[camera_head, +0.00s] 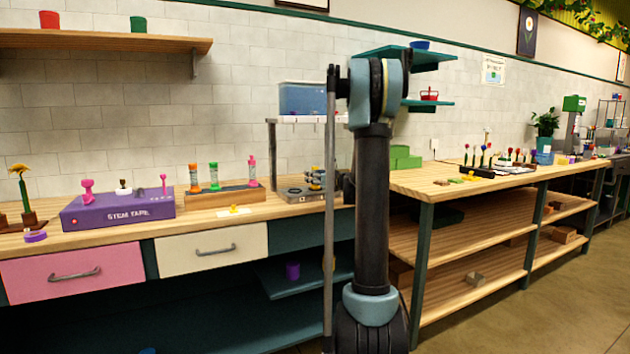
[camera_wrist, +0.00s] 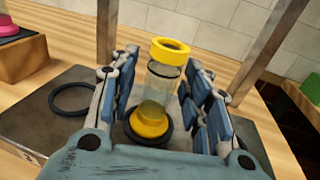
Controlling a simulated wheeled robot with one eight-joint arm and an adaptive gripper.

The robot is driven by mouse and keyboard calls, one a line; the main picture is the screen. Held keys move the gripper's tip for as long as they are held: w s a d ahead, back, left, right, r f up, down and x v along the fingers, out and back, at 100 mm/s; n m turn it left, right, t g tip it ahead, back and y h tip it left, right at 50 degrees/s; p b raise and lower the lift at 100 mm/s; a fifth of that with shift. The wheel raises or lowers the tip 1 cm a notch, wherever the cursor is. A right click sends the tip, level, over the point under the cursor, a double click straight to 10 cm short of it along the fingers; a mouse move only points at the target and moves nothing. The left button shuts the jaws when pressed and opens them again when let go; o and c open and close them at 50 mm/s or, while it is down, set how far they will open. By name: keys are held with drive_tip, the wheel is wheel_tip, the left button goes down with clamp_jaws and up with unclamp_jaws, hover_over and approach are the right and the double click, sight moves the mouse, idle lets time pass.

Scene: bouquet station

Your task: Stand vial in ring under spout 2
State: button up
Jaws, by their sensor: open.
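The vial (camera_wrist: 162,83) is a clear tube with a yellow collar at its top and a yellow foot. In the wrist view it stands close to upright, its foot within a black ring (camera_wrist: 165,137) on a grey base plate (camera_wrist: 40,118). A second black ring (camera_wrist: 72,114) to the left is empty. My gripper (camera_wrist: 164,66) is open, with its fingers on both sides of the vial. In the head view my gripper (camera_head: 317,178) is small and partly hidden at the dispenser base (camera_head: 294,195).
The dispenser's blue tank (camera_head: 303,98) sits on a shelf above, held by thin posts that rise close around my gripper. A wooden rack (camera_head: 225,196) with several coloured tubes and a purple box (camera_head: 118,212) stand to the left. A small yellow item (camera_head: 234,209) lies near the counter's front.

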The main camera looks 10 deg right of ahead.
drive_tip(key=v, duration=1.2)
drive_tip(key=shift+d, duration=0.1)
drive_tip(key=s+a+f+n+g, duration=0.3)
drive_tip(key=s+a+n, duration=0.15)
drive_tip(key=s, duration=0.25)
drive_tip(key=s+a+f+n+g+h, duration=0.1)
drive_tip(key=s+a+f+n+g, duration=0.2)
drive_tip(key=s+n, duration=0.4)
drive_tip(key=s+a+f+n+g, duration=0.2)
drive_tip(key=s+a+f+n, duration=0.1)
drive_tip(key=s+a+n, duration=0.4)
drive_tip(key=s+d+f+n+g+h, duration=0.2)
drive_tip(key=s+f+n, duration=0.4)
drive_tip(key=s, duration=0.6)
drive_tip(key=s+d+f+n+g+h, duration=0.3)
drive_tip(key=s+d+f+n+h, duration=0.2)
drive_tip(key=s, duration=0.8)
wheel_tip(320, 180, down, 3)
drive_tip(key=shift+s+d+f+n, duration=0.15)
drive_tip(key=shift+d+n, duration=0.4)
drive_tip(key=shift+d, duration=0.35)
